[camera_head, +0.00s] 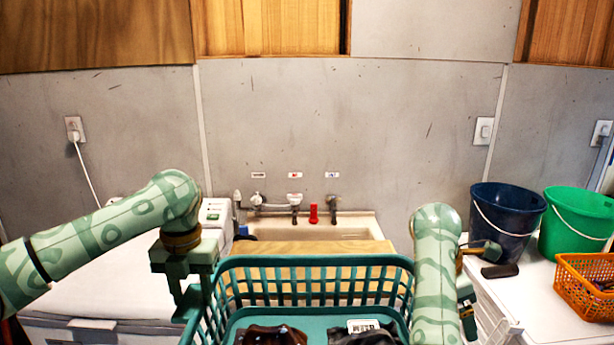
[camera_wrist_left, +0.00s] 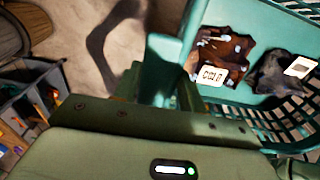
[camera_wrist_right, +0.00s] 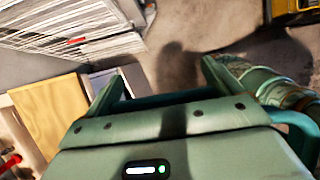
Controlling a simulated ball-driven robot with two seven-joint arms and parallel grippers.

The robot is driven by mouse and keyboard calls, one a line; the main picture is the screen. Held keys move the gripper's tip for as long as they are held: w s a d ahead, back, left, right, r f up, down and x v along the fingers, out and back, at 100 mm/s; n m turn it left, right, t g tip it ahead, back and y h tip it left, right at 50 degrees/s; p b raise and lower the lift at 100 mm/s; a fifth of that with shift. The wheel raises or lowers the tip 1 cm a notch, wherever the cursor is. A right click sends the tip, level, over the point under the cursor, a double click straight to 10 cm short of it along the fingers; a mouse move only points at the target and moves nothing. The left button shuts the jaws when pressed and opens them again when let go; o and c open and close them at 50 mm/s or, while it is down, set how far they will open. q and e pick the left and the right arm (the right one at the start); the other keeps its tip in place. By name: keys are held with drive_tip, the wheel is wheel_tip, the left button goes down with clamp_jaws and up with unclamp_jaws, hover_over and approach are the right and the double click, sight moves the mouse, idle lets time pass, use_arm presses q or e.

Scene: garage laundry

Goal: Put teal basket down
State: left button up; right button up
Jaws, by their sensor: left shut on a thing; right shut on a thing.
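The teal basket (camera_head: 315,262) is at the bottom centre of the head view, in front of the sink; its near side is cut off. It holds a brown patterned item (camera_wrist_left: 222,55) and a dark item (camera_wrist_left: 275,75), both with white labels. My left gripper (camera_head: 192,300) is shut on the basket's left rim, which also shows in the left wrist view (camera_wrist_left: 163,70). My right gripper (camera_wrist_right: 165,97) is shut on the teal rim on the other side; in the head view my right arm hides most of it. Floor shows beside the basket in both wrist views.
A sink (camera_head: 340,229) with a wooden board (camera_head: 310,246) stands behind the basket. A white appliance (camera_head: 90,260) is at left. A white surface (camera_head: 540,300) at right bears a navy bucket (camera_head: 505,222), green bucket (camera_head: 575,225) and orange basket (camera_head: 585,285). A grey container (camera_wrist_left: 35,105) is at left.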

use_arm(q)
drive_tip(key=w+r, duration=0.6)
drive_tip(key=r, duration=0.2)
drive_tip(key=shift+d, duration=0.25)
use_arm(e)
drive_tip(key=w+r, duration=0.6)
drive_tip(key=r, duration=0.1)
drive_tip(key=shift+a+r, duration=0.15)
drive_tip(key=shift+r, duration=0.25)
use_arm(q)
drive_tip(key=shift+w, duration=0.1)
use_arm(e)
drive_tip(key=shift+w, duration=0.1)
